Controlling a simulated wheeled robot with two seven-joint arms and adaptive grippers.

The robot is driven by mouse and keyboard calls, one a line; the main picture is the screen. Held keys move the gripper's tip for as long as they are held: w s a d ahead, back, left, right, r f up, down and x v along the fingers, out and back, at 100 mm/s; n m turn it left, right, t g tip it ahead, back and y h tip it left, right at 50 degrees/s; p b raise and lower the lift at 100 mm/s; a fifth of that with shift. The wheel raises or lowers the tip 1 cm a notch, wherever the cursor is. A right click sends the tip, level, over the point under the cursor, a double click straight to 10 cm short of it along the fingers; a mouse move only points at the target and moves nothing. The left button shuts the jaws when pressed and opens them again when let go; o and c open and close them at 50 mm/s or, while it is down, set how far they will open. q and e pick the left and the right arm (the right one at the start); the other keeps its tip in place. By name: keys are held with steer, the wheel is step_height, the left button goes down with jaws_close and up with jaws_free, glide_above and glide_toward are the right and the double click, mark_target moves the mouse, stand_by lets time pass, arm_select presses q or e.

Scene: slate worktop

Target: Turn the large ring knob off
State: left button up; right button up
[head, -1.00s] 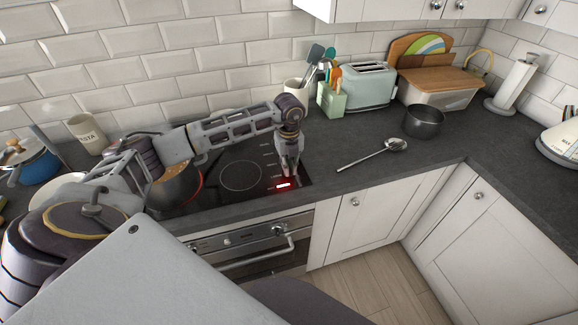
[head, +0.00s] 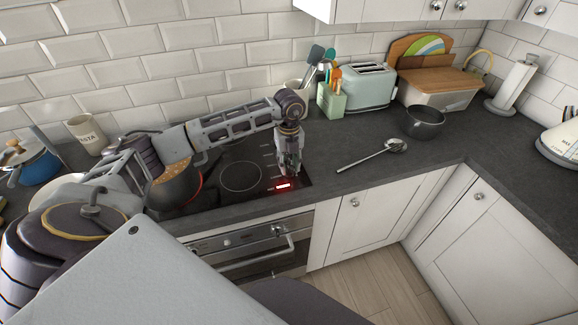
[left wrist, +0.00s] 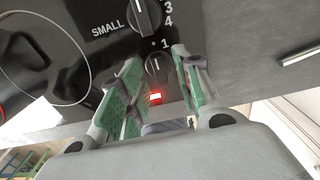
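My left gripper (head: 288,170) points down over the front right corner of the black glass hob (head: 222,160). In the left wrist view its green-padded fingers (left wrist: 155,88) are apart, one on each side of a dark round knob (left wrist: 157,68) with a white pointer line. Contact with the knob cannot be told. A "1" is printed by this knob; its name label is not visible. Another knob (left wrist: 145,16), labelled SMALL, sits beyond it. A red lit display (left wrist: 155,97) shows between the fingers, also in the head view (head: 283,185). My right gripper is not in view.
A pan of food (head: 175,186) stands on the hob's left, with a red glow at its edge. A ladle (head: 372,155) and dark pot (head: 424,121) are on the worktop to the right. The utensil holder (head: 331,100) and toaster (head: 367,86) stand behind.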

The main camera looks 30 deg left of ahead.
mark_target(289, 169)
arm_select(q)
step_height(289, 169, up, 11)
steer(key=shift+f, duration=0.2)
stand_by(0.3)
stand_by(0.6)
